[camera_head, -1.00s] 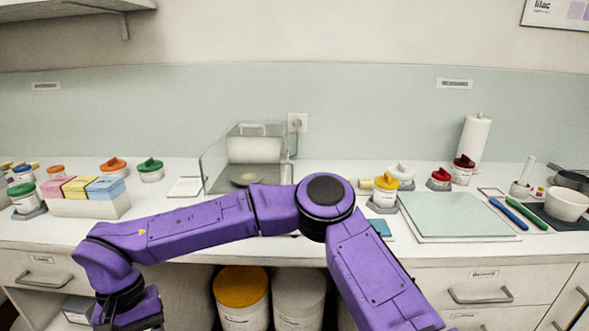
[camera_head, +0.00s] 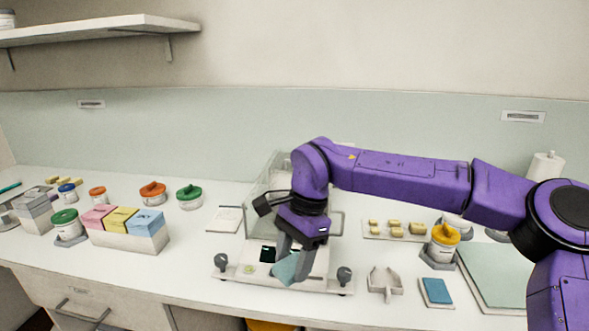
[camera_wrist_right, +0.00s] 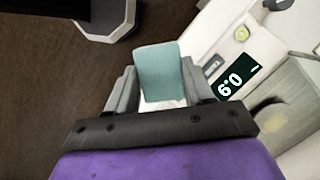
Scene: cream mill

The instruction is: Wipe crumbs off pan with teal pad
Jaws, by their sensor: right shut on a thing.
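My right gripper (camera_head: 294,258) is shut on the teal pad (camera_head: 285,269), in front of the white balance (camera_head: 235,268) with its clear glass shield (camera_head: 262,190). In the right wrist view the teal pad (camera_wrist_right: 158,70) stands out between the two grey fingers of the gripper (camera_wrist_right: 160,88). The balance's dark display (camera_wrist_right: 232,84) with white digits lies to the right of the pad. A grey surface (camera_wrist_right: 290,105) shows at that view's right edge; I cannot tell whether it is the pan. My arm and gripper hide the pan in the head view, and no crumbs can be made out.
A small metal scoop-like holder (camera_head: 385,284) and a blue block (camera_head: 437,292) lie right of the balance. Behind them are a tray of yellowish pieces (camera_head: 400,229) and a yellow-lidded jar (camera_head: 443,243). Coloured boxes (camera_head: 128,232) and lidded jars stand left.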

